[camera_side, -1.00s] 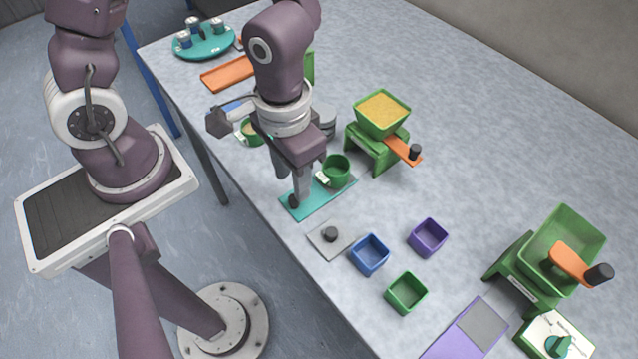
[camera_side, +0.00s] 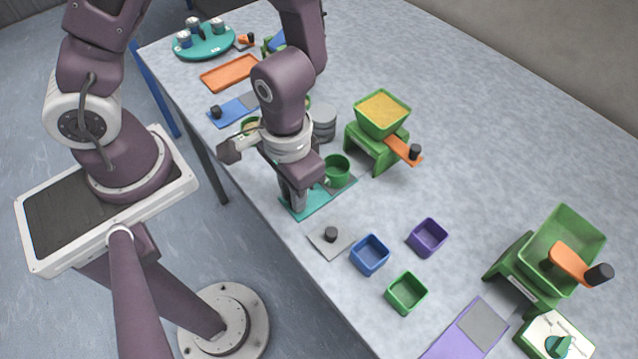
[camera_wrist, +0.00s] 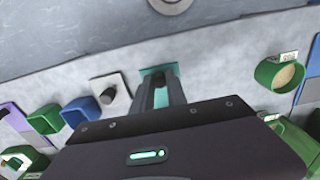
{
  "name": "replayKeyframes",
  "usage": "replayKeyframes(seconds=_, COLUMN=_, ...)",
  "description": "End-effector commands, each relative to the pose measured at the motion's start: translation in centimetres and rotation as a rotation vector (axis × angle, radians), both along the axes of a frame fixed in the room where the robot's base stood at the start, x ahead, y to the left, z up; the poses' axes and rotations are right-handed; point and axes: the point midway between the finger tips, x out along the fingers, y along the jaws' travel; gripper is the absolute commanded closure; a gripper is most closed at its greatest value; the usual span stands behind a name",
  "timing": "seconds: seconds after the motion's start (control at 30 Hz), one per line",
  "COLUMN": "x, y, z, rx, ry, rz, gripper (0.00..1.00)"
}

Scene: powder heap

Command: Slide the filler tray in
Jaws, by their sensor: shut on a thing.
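A flat teal tray (camera_side: 318,203) with a grey patch at its right end lies near the table's front edge. A dark knob showed at its left end a second ago; my gripper now covers it. My gripper (camera_side: 297,207) points down over that left end, shut on the knob. In the wrist view my gripper (camera_wrist: 160,98) reaches down to the teal tray (camera_wrist: 158,70). A green cup (camera_side: 336,172) stands at the tray's right end; I cannot tell if it rests on the tray or just behind it.
A grey plate with a knob (camera_side: 330,236), blue (camera_side: 369,255), green (camera_side: 406,293) and purple (camera_side: 428,237) bins lie right of the tray. A powder-filled green hopper (camera_side: 382,112) stands behind. A blue tray (camera_side: 233,110) and orange tray (camera_side: 230,72) lie farther left.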

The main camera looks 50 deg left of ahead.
Motion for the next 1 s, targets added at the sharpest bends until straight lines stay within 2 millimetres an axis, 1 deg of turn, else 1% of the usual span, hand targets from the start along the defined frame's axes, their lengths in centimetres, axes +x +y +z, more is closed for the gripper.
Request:
replayKeyframes(seconds=0.07, x=0.3, y=0.0, z=0.0, rx=0.000, ry=-0.002, rz=0.001, gripper=1.00)
replayKeyframes(seconds=1.0, x=7.9, y=0.0, z=0.0, rx=0.000, ry=-0.002, rz=0.002, gripper=1.00)
